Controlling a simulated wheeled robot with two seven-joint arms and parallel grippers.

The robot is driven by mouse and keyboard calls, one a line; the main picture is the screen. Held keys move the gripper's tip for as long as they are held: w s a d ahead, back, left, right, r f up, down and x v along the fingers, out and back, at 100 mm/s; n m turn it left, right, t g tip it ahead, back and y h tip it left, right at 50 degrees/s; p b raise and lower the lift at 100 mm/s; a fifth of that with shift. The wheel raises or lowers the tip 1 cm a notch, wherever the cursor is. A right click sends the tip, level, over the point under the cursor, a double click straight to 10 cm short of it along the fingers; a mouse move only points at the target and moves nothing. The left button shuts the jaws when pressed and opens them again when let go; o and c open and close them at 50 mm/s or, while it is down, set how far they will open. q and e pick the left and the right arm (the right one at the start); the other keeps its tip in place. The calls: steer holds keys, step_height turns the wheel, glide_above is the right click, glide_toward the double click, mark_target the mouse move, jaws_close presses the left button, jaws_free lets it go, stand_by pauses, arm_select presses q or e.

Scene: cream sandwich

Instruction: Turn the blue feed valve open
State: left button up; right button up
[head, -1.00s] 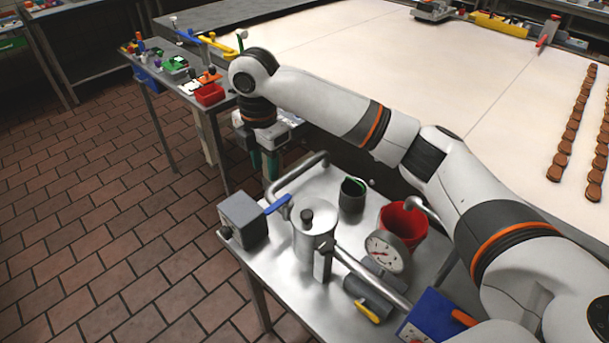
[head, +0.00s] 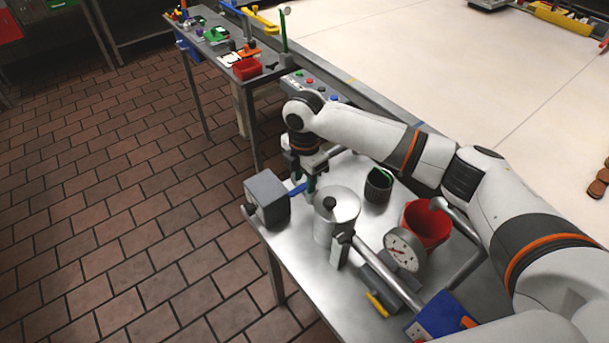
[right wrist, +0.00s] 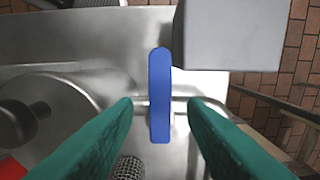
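The blue valve handle (right wrist: 160,92) is a long lever beside a grey box (right wrist: 232,35). In the right wrist view it runs up and down the picture, its lower end between my two green fingers, with a gap on each side. In the head view the blue handle (head: 298,188) sticks out from the grey box (head: 267,199), partly hidden by my gripper. My right gripper (right wrist: 159,104) is open; how high it is over the handle is unclear. My left gripper is not in view.
A steel pot (head: 337,218) with a black knob stands close to the handle. A dark cup (head: 378,189), a red bucket (head: 428,224) and a pressure gauge (head: 404,250) share the steel table (head: 300,262). A blue box (head: 440,316) sits at the near end.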

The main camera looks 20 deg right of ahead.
steer(key=shift+f, duration=0.25)
jaws_close()
steer(key=shift+w+r+m+p, duration=0.2)
steer(key=shift+m+p, duration=0.5)
steer(key=shift+p, duration=0.5)
steer(key=shift+w+d+f+m+p, duration=0.15)
steer(key=shift+w+m+p, duration=0.3)
steer(key=shift+m+p, duration=1.9)
steer(key=shift+w+d+r+m+p, duration=0.1)
steer(key=shift+w+d+m+p, duration=0.25)
steer(key=shift+m+p, duration=1.95)
steer(key=shift+w+d+f+m+p, duration=0.1)
steer(key=shift+w+m+p, duration=0.45)
steer(key=shift+m+p, duration=1.8)
steer(key=shift+m+b, duration=0.9)
steer(key=shift+m, duration=0.1)
